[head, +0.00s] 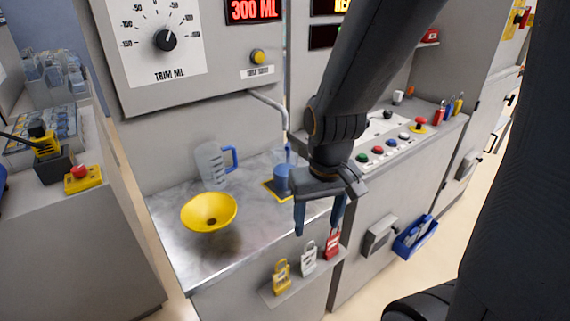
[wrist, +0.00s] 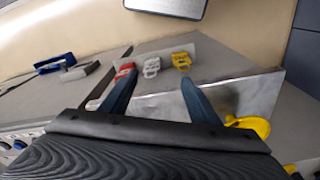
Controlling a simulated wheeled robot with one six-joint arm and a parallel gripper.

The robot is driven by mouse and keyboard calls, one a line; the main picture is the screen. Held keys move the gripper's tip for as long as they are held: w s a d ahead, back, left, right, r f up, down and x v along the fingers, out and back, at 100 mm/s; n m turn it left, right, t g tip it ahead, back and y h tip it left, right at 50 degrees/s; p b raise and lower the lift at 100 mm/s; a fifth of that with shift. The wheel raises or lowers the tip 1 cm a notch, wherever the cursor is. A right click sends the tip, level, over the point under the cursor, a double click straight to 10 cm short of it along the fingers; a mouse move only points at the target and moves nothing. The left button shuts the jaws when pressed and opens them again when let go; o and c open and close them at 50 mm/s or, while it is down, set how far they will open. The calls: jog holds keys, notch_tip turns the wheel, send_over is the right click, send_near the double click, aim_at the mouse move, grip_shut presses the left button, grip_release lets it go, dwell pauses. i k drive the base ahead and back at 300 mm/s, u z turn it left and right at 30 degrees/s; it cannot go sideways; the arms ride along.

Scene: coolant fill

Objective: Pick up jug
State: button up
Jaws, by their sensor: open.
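A clear jug with a blue handle (head: 211,165) stands upright on the metal counter (head: 190,262), behind a yellow funnel (head: 209,212). A second clear vessel with blue in it (head: 282,178) stands on a yellow-edged pad below the spout, partly hidden by my arm. My gripper (head: 318,222) is open and empty, pointing down near the counter's front right, to the right of both vessels. In the wrist view its two fingers (wrist: 158,80) are spread with nothing between them. Neither vessel shows clearly in the wrist view.
Red, white and yellow padlocks (head: 308,258) hang on the counter's front below my gripper. A bent metal spout (head: 272,108) comes down from the panel above. A button console (head: 385,145) stands to the right. The counter's front left is bare.

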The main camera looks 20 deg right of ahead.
aim_at(284, 156)
jog(key=z, duration=0.15)
jog(key=k, duration=0.75)
jog(key=z, duration=0.8)
jog(key=i, duration=0.45)
